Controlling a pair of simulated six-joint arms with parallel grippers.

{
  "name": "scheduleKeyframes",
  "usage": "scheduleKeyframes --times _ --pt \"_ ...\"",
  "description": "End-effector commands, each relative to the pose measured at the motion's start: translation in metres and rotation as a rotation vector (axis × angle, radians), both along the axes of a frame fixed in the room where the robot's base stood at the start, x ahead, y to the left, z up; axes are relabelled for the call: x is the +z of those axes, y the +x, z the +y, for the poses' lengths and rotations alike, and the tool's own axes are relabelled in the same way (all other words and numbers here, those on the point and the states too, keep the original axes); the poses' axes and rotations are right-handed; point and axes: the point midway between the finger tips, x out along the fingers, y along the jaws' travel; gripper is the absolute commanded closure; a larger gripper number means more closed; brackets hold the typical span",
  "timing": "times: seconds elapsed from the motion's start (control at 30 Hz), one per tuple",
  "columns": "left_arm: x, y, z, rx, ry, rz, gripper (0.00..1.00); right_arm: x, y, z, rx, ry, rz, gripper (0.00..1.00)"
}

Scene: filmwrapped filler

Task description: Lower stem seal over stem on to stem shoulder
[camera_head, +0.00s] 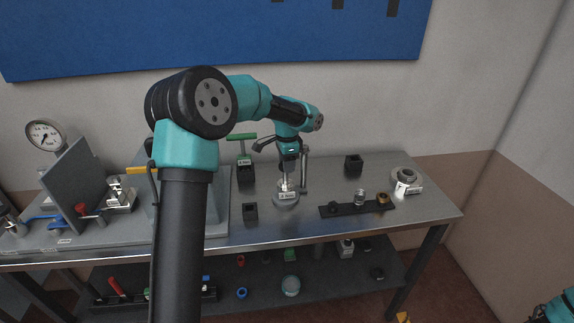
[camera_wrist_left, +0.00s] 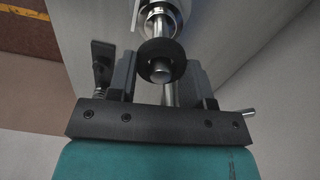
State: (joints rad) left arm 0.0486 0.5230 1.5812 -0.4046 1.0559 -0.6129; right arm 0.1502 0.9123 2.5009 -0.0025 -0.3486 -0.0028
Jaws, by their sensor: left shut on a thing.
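The stem seal is a black ring (camera_wrist_left: 161,50) between the two fingers of my left gripper (camera_wrist_left: 160,68) in the wrist view. The gripper is shut on it. The bright metal tip of the stem (camera_wrist_left: 159,72) shows in the ring's opening, so the ring looks to be around the stem or lined up with it. The shoulder contact cannot be made out. In the head view my left gripper (camera_head: 288,172) points down above a silver round body (camera_head: 286,198) with a white label. The seal is too small to tell there. My right gripper is out of view.
The metal bench (camera_head: 330,228) has a black strip (camera_head: 345,210) with small metal parts to the right. A labelled ring-shaped part (camera_head: 408,178) and a black block (camera_head: 353,164) stand farther right. A small dark block (camera_head: 250,211) is left of the body.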

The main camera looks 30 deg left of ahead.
Motion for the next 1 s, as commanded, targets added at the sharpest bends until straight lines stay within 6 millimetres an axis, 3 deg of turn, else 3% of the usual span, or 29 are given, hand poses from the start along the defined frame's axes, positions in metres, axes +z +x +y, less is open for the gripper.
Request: scheduleKeyframes --times 1.0 --pt "0.031 0.000 0.000 -0.001 -0.001 -0.001 0.76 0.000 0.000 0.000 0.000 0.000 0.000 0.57"
